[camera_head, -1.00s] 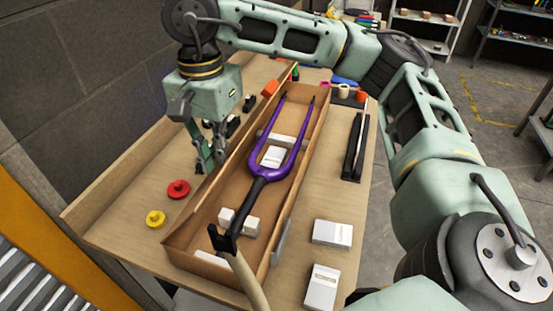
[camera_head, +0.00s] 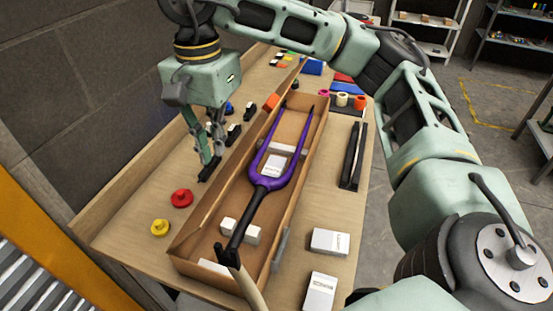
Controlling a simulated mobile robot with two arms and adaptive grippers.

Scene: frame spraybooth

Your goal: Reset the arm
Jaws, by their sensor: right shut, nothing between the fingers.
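My right gripper (camera_head: 212,165) hangs at the end of my right arm, which reaches across from the right. Its fingers point down over the left part of the table, left of the cardboard box, and it is shut and empty. A small black item lies right at its fingertips; I cannot tell if they touch. The open cardboard box (camera_head: 206,222) holds a purple fork frame (camera_head: 264,179) with a black tube, lying lengthwise on white blocks. My left gripper is not in view.
Red (camera_head: 181,198) and yellow (camera_head: 160,228) knobs sit left of the box. White packets (camera_head: 329,242) and black bars (camera_head: 353,155) lie to its right. Small coloured items stand at the table's far end. A dark wall (camera_head: 80,90) rises on the left.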

